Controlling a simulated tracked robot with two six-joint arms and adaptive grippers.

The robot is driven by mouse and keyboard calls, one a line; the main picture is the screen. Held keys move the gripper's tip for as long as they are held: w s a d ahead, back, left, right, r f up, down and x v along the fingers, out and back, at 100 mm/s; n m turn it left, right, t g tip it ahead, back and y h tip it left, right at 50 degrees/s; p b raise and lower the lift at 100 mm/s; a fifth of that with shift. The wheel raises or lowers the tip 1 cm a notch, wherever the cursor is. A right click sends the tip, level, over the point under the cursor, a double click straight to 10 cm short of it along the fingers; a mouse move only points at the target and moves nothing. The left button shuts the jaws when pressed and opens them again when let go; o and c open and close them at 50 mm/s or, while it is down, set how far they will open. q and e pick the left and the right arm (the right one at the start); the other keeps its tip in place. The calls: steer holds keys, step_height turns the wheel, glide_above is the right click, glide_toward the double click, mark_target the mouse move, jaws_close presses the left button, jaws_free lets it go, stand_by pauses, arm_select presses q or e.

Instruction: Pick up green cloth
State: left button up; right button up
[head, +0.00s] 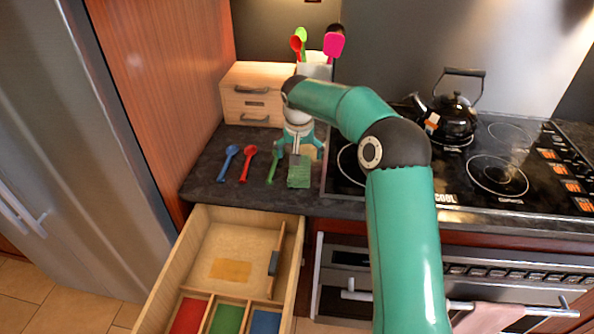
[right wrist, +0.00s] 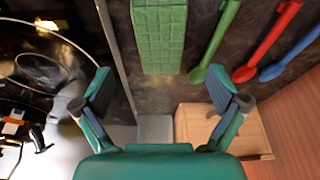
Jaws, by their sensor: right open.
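The green cloth (head: 299,172) lies folded flat on the dark counter, left of the stove. In the right wrist view the cloth (right wrist: 159,36) is a green textured rectangle at the top, ahead of the fingertips. My right gripper (head: 298,148) is above the counter at the cloth's far end. In the right wrist view the right gripper (right wrist: 163,92) is open, its fingers wide apart with nothing between them. A gap shows between the cloth and the fingers there. My left gripper is not in view.
Green (head: 274,167), red (head: 248,164) and blue (head: 228,163) spoons lie left of the cloth. A small wooden box (head: 256,95) stands behind. An open wooden drawer (head: 252,230) juts out below the counter. A black kettle (head: 448,115) sits on the stove (head: 490,150) at right.

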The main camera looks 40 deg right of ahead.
mark_target(300, 167)
steer(key=shift+w+d+f, duration=0.1)
steer(key=shift+d+f, duration=0.1)
steer(key=shift+f, duration=0.5)
steer(key=shift+w+d+f+p, duration=0.1)
steer(key=shift+w+f+p, duration=0.05)
steer(key=shift+f+p, duration=0.35)
steer(key=p+x, duration=0.1)
steer(key=x, duration=0.2)
steer(key=shift+f, duration=0.25)
steer(key=shift+w+f, duration=0.15)
steer(key=shift+f, duration=0.2)
steer(key=shift+c, duration=0.3)
steer(key=c, duration=1.1)
